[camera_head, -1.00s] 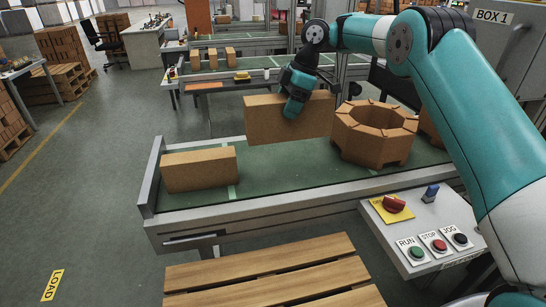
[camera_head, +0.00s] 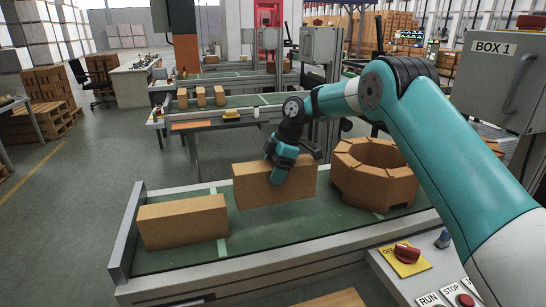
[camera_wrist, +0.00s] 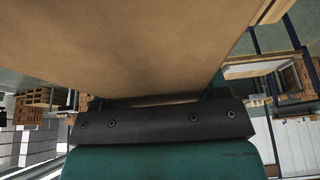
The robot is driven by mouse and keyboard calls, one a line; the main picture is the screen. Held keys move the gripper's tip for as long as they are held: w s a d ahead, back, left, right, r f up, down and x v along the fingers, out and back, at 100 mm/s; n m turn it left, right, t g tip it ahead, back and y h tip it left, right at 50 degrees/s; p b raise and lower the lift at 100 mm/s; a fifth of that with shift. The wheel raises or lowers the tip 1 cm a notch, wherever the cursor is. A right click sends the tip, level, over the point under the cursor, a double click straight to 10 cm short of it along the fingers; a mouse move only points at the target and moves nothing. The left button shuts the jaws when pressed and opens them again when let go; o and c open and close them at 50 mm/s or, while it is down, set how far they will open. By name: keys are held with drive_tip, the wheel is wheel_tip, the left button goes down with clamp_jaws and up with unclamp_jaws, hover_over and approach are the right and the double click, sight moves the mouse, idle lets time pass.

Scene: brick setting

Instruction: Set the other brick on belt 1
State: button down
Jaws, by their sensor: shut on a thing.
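My gripper (camera_head: 281,172) is shut on a tan brick (camera_head: 250,185) and holds it over the near green belt (camera_head: 290,226). The brick is level, its lower edge at or just above the belt; I cannot tell whether it touches. In the wrist view the held brick (camera_wrist: 120,45) fills the upper part, beyond the dark gripper body (camera_wrist: 160,122). Another brick (camera_head: 182,222) lies on the belt's left end, left of the held one. An octagonal ring of bricks (camera_head: 373,175) stands on the belt to the right. No belt number is readable.
A control panel (camera_head: 425,270) with a red switch (camera_head: 407,252) sits at the belt's front right. A grey cabinet marked BOX 1 (camera_head: 500,80) stands at the right. Another belt (camera_head: 240,102) with several small bricks lies behind.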

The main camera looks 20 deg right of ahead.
sight(273, 197)
drive_tip(key=shift+f+p, duration=0.7)
drive_tip(key=shift+f, duration=3.55)
drive_tip(key=shift+f, duration=0.1)
drive_tip(key=shift+c, duration=0.7)
unclamp_jaws()
drive_tip(key=shift+f, duration=0.1)
